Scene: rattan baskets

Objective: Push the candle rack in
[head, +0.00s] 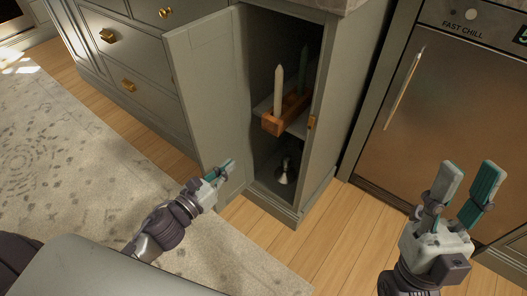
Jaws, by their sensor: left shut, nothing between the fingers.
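The candle rack (273,124) is a wooden holder on the shelf inside an open narrow cabinet. Its front end sticks out a little past the shelf's edge. It bears a pale candle (278,92) in front and a dark green candle (303,70) behind, both upright. My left gripper (229,167) is shut and empty, below and left of the rack, in front of the cabinet door and apart from the rack. My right gripper (474,178) is open and empty at the right, in front of the steel appliance.
The grey cabinet door (208,90) stands open to the left of the rack. A silvery object (284,174) sits in the lower compartment. A steel appliance (440,110) with a long handle stands at the right. A patterned rug (80,150) and wooden floor (275,240) lie in front.

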